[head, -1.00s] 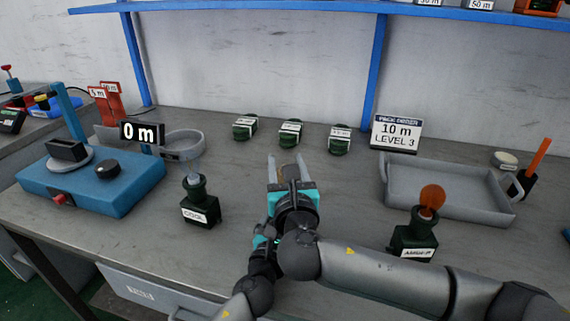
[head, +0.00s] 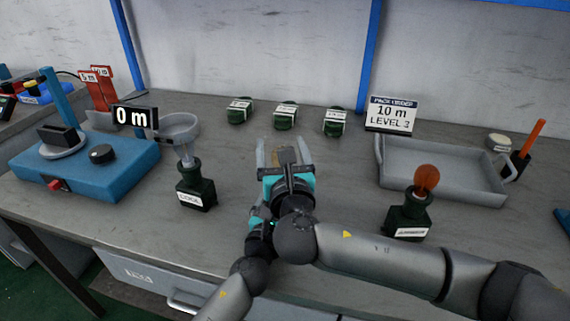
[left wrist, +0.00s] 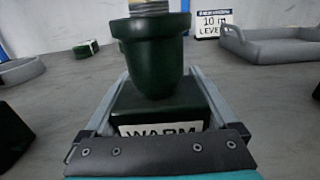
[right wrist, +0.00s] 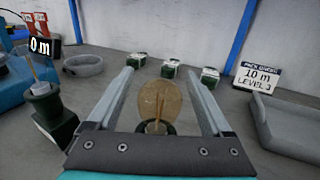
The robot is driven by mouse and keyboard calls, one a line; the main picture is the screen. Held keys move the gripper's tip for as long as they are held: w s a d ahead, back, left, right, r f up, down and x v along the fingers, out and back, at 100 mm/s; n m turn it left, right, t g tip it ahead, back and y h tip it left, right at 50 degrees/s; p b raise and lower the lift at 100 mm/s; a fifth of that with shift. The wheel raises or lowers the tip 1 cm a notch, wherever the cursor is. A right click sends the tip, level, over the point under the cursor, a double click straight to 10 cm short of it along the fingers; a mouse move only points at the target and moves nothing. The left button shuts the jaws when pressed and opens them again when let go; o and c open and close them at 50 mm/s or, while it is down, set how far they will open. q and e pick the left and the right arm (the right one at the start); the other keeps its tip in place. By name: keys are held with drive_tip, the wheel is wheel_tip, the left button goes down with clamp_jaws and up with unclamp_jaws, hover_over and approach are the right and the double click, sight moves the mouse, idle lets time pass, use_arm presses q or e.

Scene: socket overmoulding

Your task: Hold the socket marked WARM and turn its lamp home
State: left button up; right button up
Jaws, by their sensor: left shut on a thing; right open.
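The dark green socket marked WARM (left wrist: 152,100) stands upright in the left wrist view. My left gripper (left wrist: 160,76) is shut on its lower body. The lamp's brass thread (left wrist: 148,8) shows above the socket's collar. The lamp's tan round bulb (right wrist: 157,103) shows between the fingers of my right gripper (right wrist: 162,74), which is open with a finger on each side. In the head view my right gripper (head: 282,143) hides most of the lamp and the socket. My left gripper is mostly hidden below it.
A socket with a clear lamp (head: 196,187) stands left, and one with an orange lamp (head: 408,214) right. Three green blocks (head: 286,117) line the back. A grey tray (head: 440,185), a sign (head: 391,114) and a blue tester (head: 85,165) stand around.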

drive_tip(key=s+d, duration=0.1)
drive_tip(key=s, duration=1)
drive_tip(key=shift+s, duration=0.15)
drive_tip(key=shift+r, duration=0.1)
drive_tip(key=w+a+m+g, duration=0.2)
drive_tip(key=w+a+g, duration=0.3)
drive_tip(key=a+g, duration=0.3)
drive_tip(key=d+r+m+g+h, duration=0.3)
drive_tip(key=d+r+g, duration=0.3)
drive_tip(key=r, duration=0.4)
drive_tip(key=x, duration=1.2)
drive_tip(key=shift+w+d, duration=0.1)
